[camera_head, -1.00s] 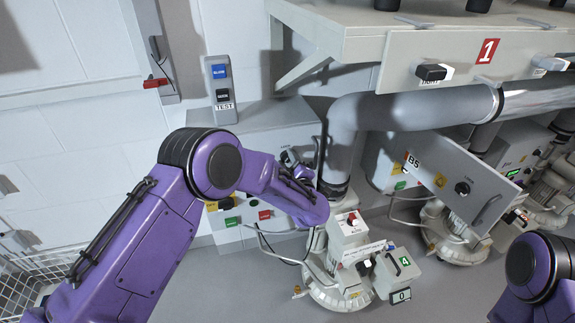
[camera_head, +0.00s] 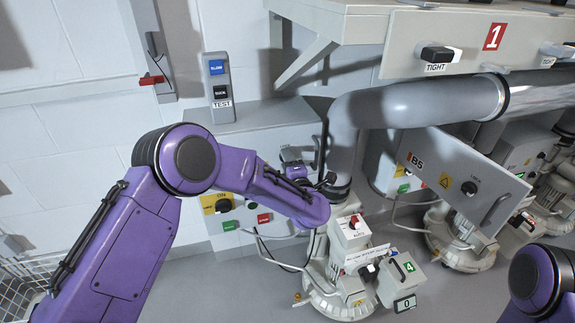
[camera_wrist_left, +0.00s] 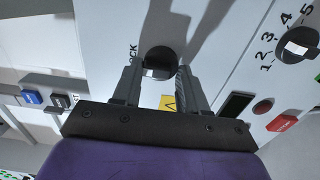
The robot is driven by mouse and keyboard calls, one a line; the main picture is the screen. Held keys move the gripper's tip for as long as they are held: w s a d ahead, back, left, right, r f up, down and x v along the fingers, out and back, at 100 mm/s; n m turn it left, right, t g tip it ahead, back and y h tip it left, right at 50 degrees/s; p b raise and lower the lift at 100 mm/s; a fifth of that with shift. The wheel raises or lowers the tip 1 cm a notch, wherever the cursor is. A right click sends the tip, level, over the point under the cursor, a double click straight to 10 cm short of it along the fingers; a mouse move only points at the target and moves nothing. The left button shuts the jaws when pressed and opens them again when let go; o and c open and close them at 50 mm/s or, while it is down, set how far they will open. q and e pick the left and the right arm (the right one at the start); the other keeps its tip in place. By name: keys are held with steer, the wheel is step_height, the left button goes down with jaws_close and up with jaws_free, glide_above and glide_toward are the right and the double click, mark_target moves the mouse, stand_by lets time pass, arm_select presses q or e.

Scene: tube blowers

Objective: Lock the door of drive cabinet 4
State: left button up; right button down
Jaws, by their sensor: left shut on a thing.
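My left gripper (camera_wrist_left: 158,88) has its two fingers on either side of the black lock knob (camera_wrist_left: 160,60), shut on it. The knob sits on a pale cabinet door (camera_wrist_left: 110,22), with part of the word LOCK beside it. In the head view my left gripper (camera_head: 293,168) is at the front of the grey drive cabinet (camera_head: 262,118) behind the pipe, and my purple forearm hides much of it. The cabinet's number is not readable, and whether its door is fully closed I cannot tell. My right gripper is outside the view; only its arm shows at the lower right.
An open grey door (camera_head: 465,180) marked B5 stands out at the right. A blower (camera_head: 340,290) with a green 4 plate (camera_head: 408,267) is just right of my left arm. A thick grey pipe (camera_head: 420,105) and a shelf (camera_head: 345,45) are above. A test switch box (camera_head: 219,90) stands left.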

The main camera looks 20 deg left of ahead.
arm_select(q)
steer(key=shift+w+r, duration=0.2)
steer(key=shift+r, duration=0.3)
steer(key=o, duration=0.9)
steer(key=shift+s+d+f, duration=0.1)
steer(key=shift+s+f, duration=0.1)
steer(key=v, duration=1)
steer(key=shift+s+d, duration=0.15)
steer(key=shift+s, duration=0.05)
